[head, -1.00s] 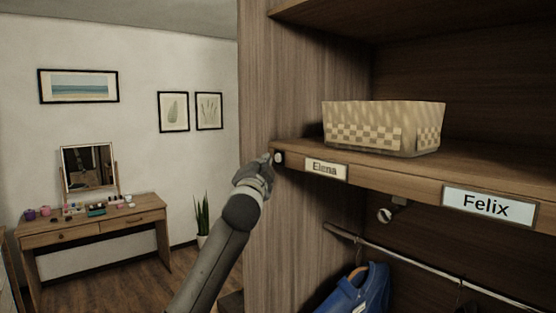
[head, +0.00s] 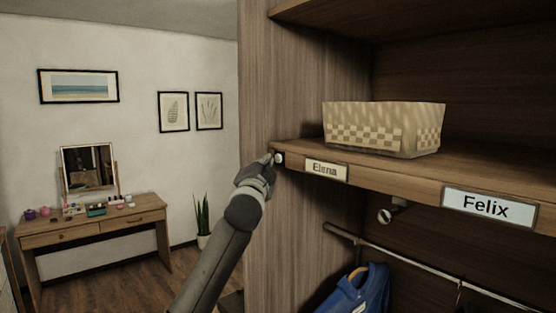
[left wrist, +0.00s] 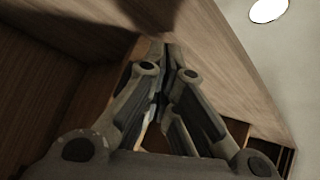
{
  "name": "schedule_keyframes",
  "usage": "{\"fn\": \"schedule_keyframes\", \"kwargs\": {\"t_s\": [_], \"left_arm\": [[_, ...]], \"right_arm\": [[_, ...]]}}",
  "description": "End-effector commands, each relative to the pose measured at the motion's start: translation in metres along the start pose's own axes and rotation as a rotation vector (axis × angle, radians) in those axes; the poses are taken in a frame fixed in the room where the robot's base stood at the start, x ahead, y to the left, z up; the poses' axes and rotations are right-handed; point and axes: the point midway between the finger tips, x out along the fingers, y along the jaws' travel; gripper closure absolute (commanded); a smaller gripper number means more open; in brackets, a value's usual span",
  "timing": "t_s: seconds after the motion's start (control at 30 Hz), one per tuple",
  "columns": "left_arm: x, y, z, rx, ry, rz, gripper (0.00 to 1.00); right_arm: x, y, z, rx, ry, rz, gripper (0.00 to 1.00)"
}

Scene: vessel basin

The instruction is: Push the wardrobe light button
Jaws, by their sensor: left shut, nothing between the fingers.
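The light button (head: 280,159) is a small round pale knob in a dark mount at the left end of the wardrobe shelf's front edge. My left gripper (head: 269,161) is shut and empty. Its fingertips are right beside the button, just left of it in the head view; I cannot tell whether they touch it. In the left wrist view the closed fingers (left wrist: 166,62) point toward the wooden shelf edge, and the button is not visible there. My right gripper is not in view.
The shelf edge (head: 400,180) carries name plates "Elena" (head: 326,170) and "Felix" (head: 489,206). A woven basket (head: 383,130) stands on the shelf. Below are a rail (head: 430,272) and a blue garment (head: 352,293). A dressing table (head: 95,227) stands far left.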

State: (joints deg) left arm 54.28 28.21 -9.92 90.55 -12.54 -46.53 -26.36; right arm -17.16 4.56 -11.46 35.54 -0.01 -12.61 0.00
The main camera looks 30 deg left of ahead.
Motion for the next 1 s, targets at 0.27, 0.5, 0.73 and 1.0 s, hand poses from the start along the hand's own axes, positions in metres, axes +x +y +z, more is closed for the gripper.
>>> {"fn": "schedule_keyframes", "kwargs": {"t_s": [0.27,0.5,0.73,1.0], "left_arm": [[0.003,0.0019,-0.0029,0.0,0.001,0.0,1.0],[0.0034,0.0022,-0.0031,0.0,0.001,0.0,1.0],[0.0053,0.0034,-0.0042,0.0,0.0,0.0,1.0],[0.0075,0.0051,-0.0058,0.0,0.0,0.0,1.0]], "right_arm": [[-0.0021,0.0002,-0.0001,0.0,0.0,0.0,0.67],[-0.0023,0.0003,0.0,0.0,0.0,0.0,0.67],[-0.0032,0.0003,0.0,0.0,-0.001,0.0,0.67],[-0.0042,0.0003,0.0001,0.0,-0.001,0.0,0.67]]}}
